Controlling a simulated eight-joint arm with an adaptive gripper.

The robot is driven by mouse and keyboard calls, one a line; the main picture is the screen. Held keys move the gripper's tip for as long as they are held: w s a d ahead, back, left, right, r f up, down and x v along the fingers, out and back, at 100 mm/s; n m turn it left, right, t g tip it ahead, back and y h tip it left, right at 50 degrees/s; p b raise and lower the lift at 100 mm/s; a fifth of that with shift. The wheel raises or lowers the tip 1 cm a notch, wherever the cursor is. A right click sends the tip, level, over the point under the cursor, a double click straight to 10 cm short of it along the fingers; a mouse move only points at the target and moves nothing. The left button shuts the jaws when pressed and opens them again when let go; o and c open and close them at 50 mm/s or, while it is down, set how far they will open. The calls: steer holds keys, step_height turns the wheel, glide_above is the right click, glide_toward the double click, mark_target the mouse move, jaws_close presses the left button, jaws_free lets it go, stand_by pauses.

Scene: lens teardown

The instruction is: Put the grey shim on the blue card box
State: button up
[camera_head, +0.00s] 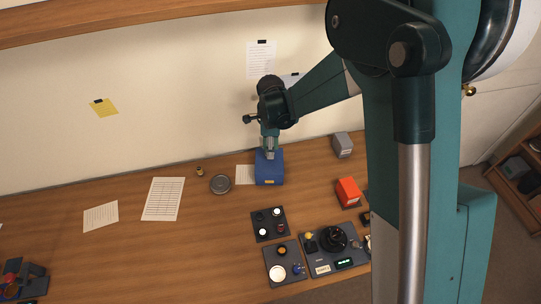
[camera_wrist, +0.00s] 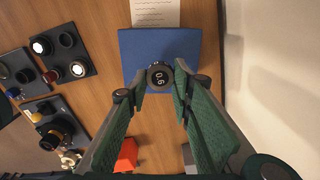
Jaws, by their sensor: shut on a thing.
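The blue card box (camera_head: 270,175) stands at the back of the wooden bench, near the wall. It also shows in the wrist view (camera_wrist: 141,48) with its flat top facing the camera. My gripper (camera_head: 269,155) points down over the box. In the wrist view, its fingertips (camera_wrist: 160,78) are closed on a small round dark-grey shim (camera_wrist: 159,76) marked 0.6. The shim lies over the near edge region of the box top in that view. I cannot tell whether it touches the box. In the head view the fingers hide the shim.
A grey block (camera_head: 342,144) and a red block (camera_head: 348,192) stand to the right of the box. Dark trays (camera_head: 262,238) with lens parts lie in front. A round grey dish (camera_head: 221,184) and papers (camera_head: 163,199) lie to the left.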

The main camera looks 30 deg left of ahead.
mark_target(271, 161)
steer(key=shift+f, duration=0.2)
steer(key=shift+f, duration=1.8)
steer(key=shift+f, duration=0.15)
steer(key=o, duration=0.9)
steer(key=shift+r, duration=6.15)
